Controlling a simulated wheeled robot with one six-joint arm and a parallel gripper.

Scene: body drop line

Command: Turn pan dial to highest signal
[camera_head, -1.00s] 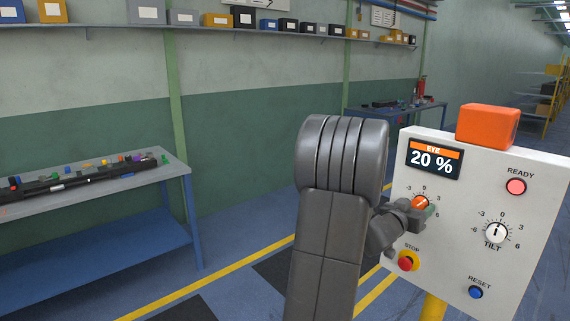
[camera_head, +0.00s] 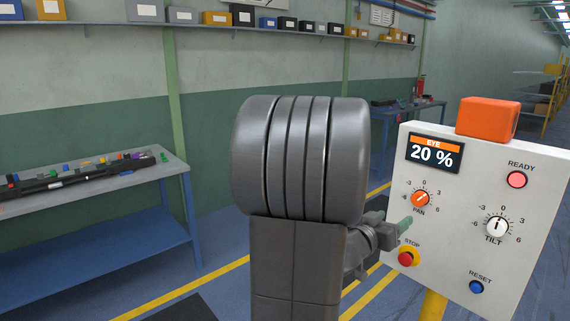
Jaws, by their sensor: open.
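The pan dial (camera_head: 420,198) is an orange knob on the upright white control panel (camera_head: 455,240). It is in full view, its white mark seeming to point to the upper right. The display (camera_head: 434,155) above it reads "EYE 20 %". My gripper (camera_head: 404,224) is open and empty, just left of and below the pan dial, apart from it. A green fingertip shows; the other finger is hard to make out behind my wrist.
The white tilt dial (camera_head: 497,227) is right of the pan dial. The red stop button (camera_head: 406,258) sits just below my gripper. The reset button (camera_head: 476,287) and lit ready lamp (camera_head: 516,180) are farther right. A blue bench (camera_head: 95,230) stands at the left.

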